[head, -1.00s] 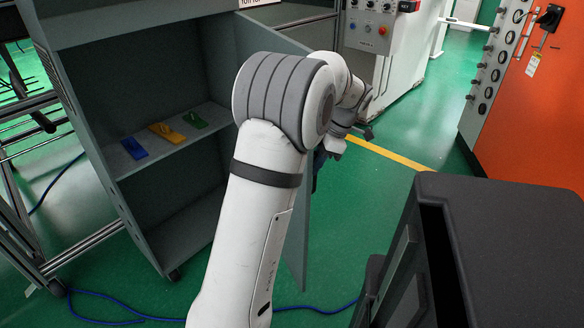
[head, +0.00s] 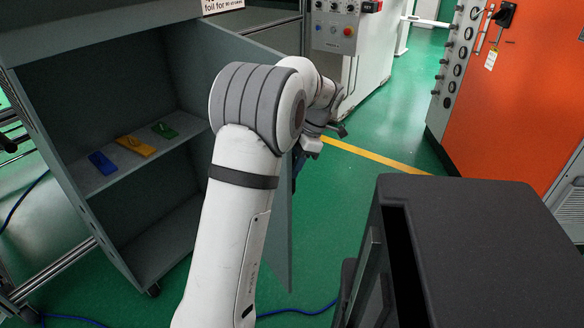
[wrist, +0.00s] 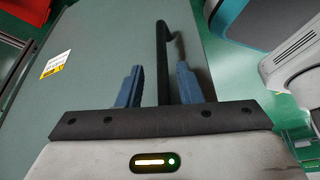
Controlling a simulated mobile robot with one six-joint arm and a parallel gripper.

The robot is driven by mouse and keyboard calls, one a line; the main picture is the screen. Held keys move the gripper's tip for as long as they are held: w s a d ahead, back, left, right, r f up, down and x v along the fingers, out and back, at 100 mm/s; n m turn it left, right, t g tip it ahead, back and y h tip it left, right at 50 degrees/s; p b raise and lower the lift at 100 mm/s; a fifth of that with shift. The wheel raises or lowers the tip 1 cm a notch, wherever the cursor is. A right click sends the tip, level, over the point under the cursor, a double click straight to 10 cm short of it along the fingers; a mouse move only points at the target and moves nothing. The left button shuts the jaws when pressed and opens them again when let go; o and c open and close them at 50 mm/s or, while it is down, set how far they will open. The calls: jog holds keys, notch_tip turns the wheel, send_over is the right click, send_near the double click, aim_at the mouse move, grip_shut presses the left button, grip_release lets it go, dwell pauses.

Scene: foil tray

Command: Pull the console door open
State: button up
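The console (head: 120,85) is a grey cabinet at the left of the head view, with its front open. Its door (head: 277,238) stands swung out on the right side, partly hidden behind my arm. In the wrist view the door's flat grey-green face (wrist: 100,50) fills much of the left and middle. A black bar handle (wrist: 162,50) rises between the two blue fingers of my gripper (wrist: 159,88). Gaps show on both sides of the handle, so the gripper looks open around it. In the head view my gripper (head: 298,168) is mostly hidden by the arm.
A blue, a yellow and a green object (head: 135,145) lie on the console's shelf (head: 100,181). A dark box-like unit (head: 480,240) fills the lower right. An orange cabinet (head: 505,100) stands at far right. Green floor is clear around the yellow line (head: 375,157).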

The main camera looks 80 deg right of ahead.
jog(key=p+v, duration=0.2)
jog(key=v, duration=0.5)
jog(key=shift+s+r+p, duration=0.2)
jog(key=shift+r+p, duration=0.1)
jog(key=shift+r, duration=0.05)
jog(key=shift+c, duration=0.4)
